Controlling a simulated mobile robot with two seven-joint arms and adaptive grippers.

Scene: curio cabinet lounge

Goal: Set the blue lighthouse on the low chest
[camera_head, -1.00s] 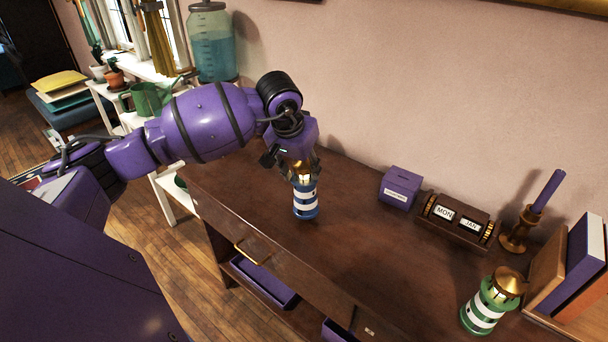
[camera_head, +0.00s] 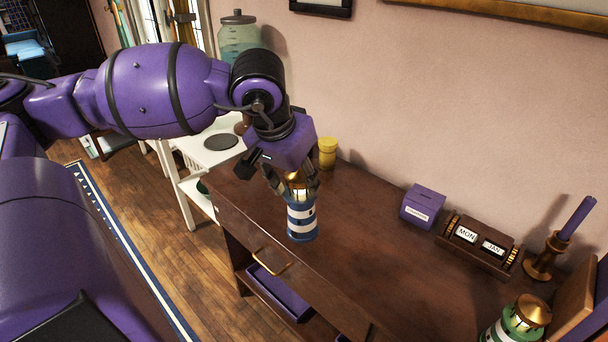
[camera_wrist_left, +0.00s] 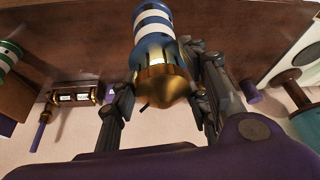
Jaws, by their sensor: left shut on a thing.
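The blue lighthouse (camera_head: 302,222), blue and white striped with a brass top, is upright over the front part of the dark wooden desk (camera_head: 365,220). I cannot tell whether its base touches the desk. My left gripper (camera_head: 293,186) comes from above and is shut around its brass upper part. In the left wrist view the lighthouse (camera_wrist_left: 153,28) sits between the fingers (camera_wrist_left: 165,88), its brass top towards the palm. My right gripper is not in view. I cannot make out a low chest for certain.
A green striped lighthouse (camera_head: 515,322), a calendar block (camera_head: 479,247), a purple box (camera_head: 422,207) and a candlestick (camera_head: 548,257) stand on the desk's right. A yellow jar (camera_head: 327,153) stands at its back left. A white stand (camera_head: 195,150) is left of the desk.

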